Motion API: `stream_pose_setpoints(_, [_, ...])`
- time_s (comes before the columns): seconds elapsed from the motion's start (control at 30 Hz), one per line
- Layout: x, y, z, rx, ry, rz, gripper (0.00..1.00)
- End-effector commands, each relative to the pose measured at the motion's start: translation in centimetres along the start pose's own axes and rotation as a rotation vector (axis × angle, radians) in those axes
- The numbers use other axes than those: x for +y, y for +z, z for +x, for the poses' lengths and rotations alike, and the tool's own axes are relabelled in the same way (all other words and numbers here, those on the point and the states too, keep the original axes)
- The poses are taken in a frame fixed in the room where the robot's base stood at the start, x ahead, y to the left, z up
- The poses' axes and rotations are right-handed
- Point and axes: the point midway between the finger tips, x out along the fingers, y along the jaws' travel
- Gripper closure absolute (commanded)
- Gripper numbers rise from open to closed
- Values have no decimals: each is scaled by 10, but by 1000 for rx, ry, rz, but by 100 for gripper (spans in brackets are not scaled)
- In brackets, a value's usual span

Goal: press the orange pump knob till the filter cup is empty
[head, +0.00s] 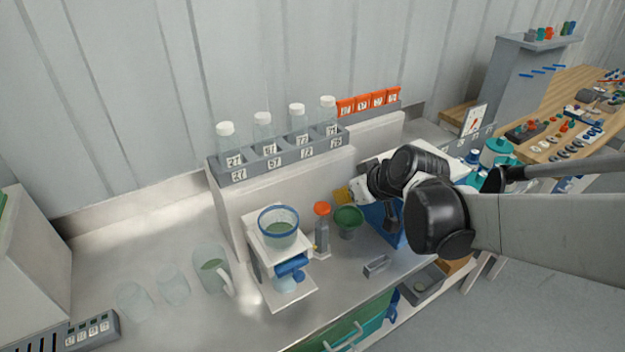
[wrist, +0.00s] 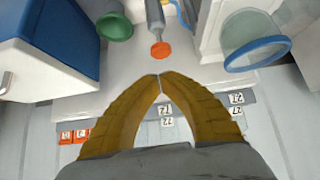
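The orange pump knob (head: 321,208) tops a grey upright pump body (head: 322,235) on the bench. The knob also shows in the wrist view (wrist: 160,50), just beyond my fingertips. The clear filter cup (head: 279,234) with a blue rim sits on a white stand, left of the pump, with greenish content inside; its amount is hard to judge. The cup also shows in the wrist view (wrist: 255,42). My gripper (head: 338,194) has yellow fingers, behind and right of the knob in the head view. In the wrist view its fingertips (wrist: 158,75) meet with nothing between them, apart from the knob.
A green cup (head: 348,222) stands right of the pump, and a blue box (head: 385,222) beyond it. A grey rack (head: 262,165) of capped bottles stands behind.

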Motion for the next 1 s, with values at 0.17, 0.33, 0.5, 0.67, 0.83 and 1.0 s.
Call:
stream_pose_setpoints(0.17, [2,-23,-23,0,0,0,100])
stream_pose_setpoints(0.33, [4,-32,-32,-1,0,0,100])
stream_pose_setpoints(0.5, [4,-29,-29,-1,0,0,100])
stream_pose_setpoints(0.67, [3,-29,-26,-1,0,0,100])
stream_pose_setpoints(0.83, [3,-28,-6,-1,-1,0,100])
stream_pose_setpoints(1.0, [3,-28,31,0,-1,-1,100])
